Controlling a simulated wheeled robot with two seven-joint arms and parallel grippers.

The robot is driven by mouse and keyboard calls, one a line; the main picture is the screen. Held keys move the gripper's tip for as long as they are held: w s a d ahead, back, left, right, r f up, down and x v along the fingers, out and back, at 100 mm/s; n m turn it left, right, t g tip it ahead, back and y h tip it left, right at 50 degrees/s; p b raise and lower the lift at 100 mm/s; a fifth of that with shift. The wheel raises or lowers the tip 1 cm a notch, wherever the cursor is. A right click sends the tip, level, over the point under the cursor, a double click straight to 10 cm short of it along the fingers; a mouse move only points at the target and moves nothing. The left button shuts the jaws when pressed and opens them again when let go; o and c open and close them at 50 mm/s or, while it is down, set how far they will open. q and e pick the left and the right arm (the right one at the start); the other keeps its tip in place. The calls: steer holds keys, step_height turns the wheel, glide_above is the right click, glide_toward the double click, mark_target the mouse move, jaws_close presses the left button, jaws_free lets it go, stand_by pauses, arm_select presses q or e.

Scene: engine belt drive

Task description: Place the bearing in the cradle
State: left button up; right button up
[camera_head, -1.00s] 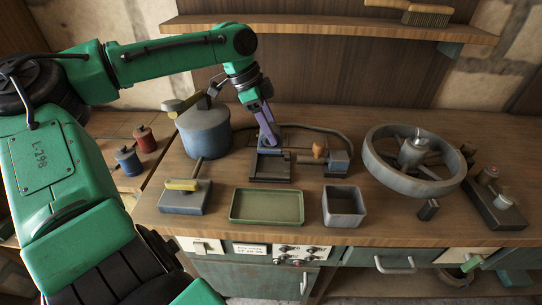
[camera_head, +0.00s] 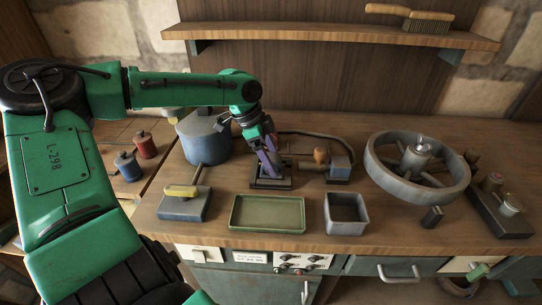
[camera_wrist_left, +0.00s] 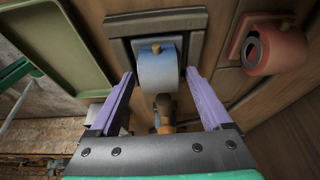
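The dark square cradle (camera_head: 258,185) sits on the bench behind the green tray. My left gripper (camera_head: 271,173) points down into it and hides most of its inside. In the left wrist view the two purple fingers of my left gripper (camera_wrist_left: 159,75) are open and wide apart. A blue rounded part with a brass knob (camera_wrist_left: 157,68), which looks like the bearing, shows at the fingertips inside a dark frame (camera_wrist_left: 118,45). I cannot tell whether the fingers touch it or whether it is fully seated. My right gripper is not in view.
The green tray (camera_head: 267,228) and a grey open box (camera_head: 345,228) stand in front. A blue pot (camera_head: 204,145) is at the left, near a yellow-handled block (camera_head: 181,207). An orange-knobbed device (camera_head: 321,156) and a large wheel (camera_head: 374,171) stand right.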

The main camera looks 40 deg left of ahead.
arm_select(q)
steer(key=p+v, duration=0.1)
steer(key=v, duration=1.1)
